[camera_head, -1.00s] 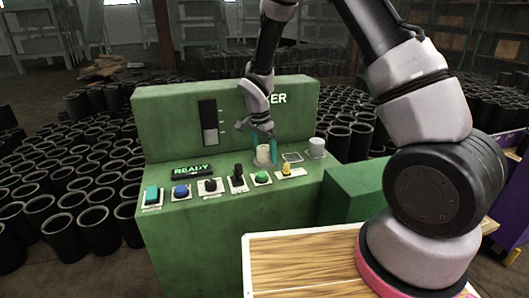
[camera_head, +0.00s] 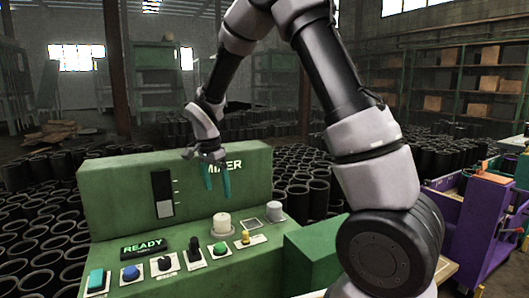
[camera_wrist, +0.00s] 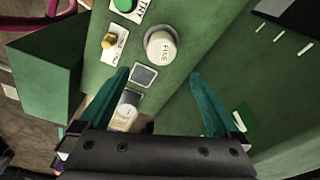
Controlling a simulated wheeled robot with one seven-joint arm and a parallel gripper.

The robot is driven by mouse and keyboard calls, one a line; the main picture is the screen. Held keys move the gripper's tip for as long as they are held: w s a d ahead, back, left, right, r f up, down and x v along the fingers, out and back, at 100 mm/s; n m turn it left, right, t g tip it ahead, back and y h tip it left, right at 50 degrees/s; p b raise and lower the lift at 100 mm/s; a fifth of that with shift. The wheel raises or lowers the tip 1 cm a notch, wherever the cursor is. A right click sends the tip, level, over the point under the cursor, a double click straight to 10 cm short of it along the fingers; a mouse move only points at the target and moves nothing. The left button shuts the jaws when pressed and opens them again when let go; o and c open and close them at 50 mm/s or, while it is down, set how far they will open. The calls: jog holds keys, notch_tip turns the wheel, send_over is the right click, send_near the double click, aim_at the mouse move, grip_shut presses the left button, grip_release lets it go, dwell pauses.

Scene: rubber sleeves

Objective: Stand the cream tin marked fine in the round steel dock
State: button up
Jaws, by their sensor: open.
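The cream tin (camera_head: 222,223) stands upright on the green console's top. In the wrist view its lid (camera_wrist: 163,46) reads FINE. A rim shows around the tin, seemingly the round steel dock; how deep the tin sits in it I cannot tell. My gripper (camera_head: 217,181) is open and empty, above the tin and clear of it. In the wrist view its teal fingers (camera_wrist: 160,76) are spread wide, with the tin beyond their tips.
A square plate (camera_head: 253,224) lies right of the tin, bare. A grey-white tin (camera_head: 274,210) stands beyond it. A yellow switch (camera_head: 245,238), green button (camera_head: 220,248) and black lever (camera_head: 193,247) are in front. The READY display (camera_head: 143,246) is lit.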

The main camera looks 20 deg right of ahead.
jog(key=s+d+r+n+t+y, duration=0.1)
jog(key=s+d+r, duration=0.2)
jog(key=d+r, duration=0.5)
jog(key=s+d+r+n+t+y, duration=0.1)
jog(key=s+d+r+n+t, duration=0.1)
jog(key=s+r, duration=0.5)
jog(key=s+d+r+n+t+y, duration=0.1)
jog(key=s+d+r+n+t, duration=0.2)
jog(key=s+d+r, duration=0.4)
jog(key=s+n, duration=0.1)
jog(key=s, duration=0.4)
jog(key=shift+r, duration=0.15)
